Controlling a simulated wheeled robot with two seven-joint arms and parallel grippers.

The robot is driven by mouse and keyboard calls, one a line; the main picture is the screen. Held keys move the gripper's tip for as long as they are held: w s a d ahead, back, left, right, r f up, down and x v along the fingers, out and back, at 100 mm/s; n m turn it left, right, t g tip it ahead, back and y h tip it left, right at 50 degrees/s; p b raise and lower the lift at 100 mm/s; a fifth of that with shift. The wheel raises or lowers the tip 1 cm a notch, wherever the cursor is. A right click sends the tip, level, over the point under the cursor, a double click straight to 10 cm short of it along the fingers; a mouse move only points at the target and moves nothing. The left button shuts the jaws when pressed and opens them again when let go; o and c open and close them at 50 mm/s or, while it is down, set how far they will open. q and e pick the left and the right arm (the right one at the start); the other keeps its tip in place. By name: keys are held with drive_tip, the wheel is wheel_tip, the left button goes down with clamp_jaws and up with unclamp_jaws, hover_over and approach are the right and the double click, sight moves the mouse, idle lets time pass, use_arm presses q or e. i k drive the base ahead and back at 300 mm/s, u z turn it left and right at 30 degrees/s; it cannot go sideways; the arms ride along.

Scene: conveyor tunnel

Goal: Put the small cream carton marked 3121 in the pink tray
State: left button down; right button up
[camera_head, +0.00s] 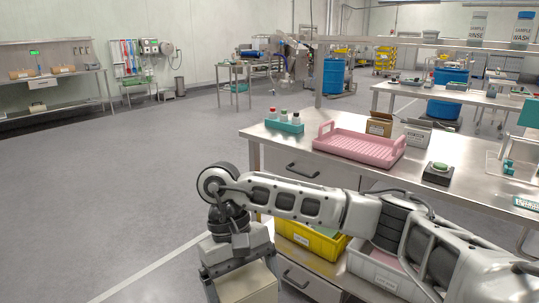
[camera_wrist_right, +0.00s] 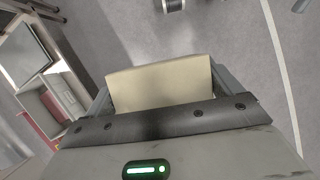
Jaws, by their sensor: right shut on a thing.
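A cream carton (camera_head: 250,287) is held by my right gripper (camera_head: 240,268) at the bottom of the head view, low over the floor in front of the bench. The carton (camera_wrist_right: 160,84) also shows in the right wrist view between the two fingers of the right gripper (camera_wrist_right: 163,90). No marking on it can be read. The pink tray (camera_head: 357,152) lies on the steel bench, up and to the right of the gripper, with its ribbed floor visible and nothing seen in it. My left gripper is not in view.
On the steel bench (camera_head: 460,191) a brown carton (camera_head: 379,124) and a pale carton (camera_head: 417,133) stand behind the tray. A teal bottle rack (camera_head: 285,126) is left of it, a green-button box (camera_head: 438,174) right. Floor at left is clear.

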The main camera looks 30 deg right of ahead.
sight(358, 149)
drive_tip(key=u, duration=0.15)
drive_tip(key=i, duration=1.4)
drive_tip(key=z, duration=0.45)
